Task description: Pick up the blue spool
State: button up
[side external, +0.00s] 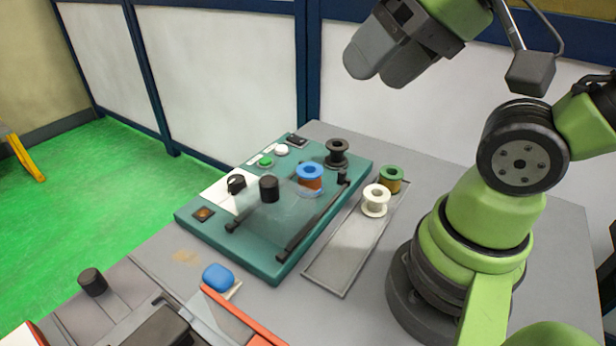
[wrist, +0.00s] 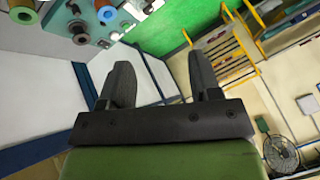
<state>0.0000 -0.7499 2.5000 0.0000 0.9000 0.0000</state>
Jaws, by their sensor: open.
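The blue spool (side external: 309,176), wound with copper-orange wire, stands upright on the teal machine (side external: 280,262), near its right-hand side. A blue-rimmed spool (wrist: 106,14) shows at the top of the wrist view, cut by the frame edge. My gripper (side external: 372,72) is raised high above the bench, up and right of the blue spool in the side view, and well apart from it. In the wrist view my gripper (wrist: 160,78) has its two dark fingers spread with nothing between them.
A black spool (side external: 337,153) stands behind the blue one. A white spool (side external: 376,201) and a green spool (side external: 391,180) stand on a grey tray (side external: 335,272) to the right. Black knobs, rods and a clear panel rise from the machine near the blue spool.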

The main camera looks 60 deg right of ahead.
jog(key=o, duration=0.5)
jog(key=n+g+h, duration=0.2)
jog(key=g, duration=0.4)
send_over(310, 177)
jog(key=d, duration=0.2)
notch_tip(310, 177, down, 16)
jog(key=f, duration=0.3)
jog(key=w+f, duration=0.1)
jog(key=f, duration=0.1)
jog(key=shift+f, duration=0.25)
jog(key=shift+w+f, duration=0.15)
jog(key=shift+f, duration=2.75)
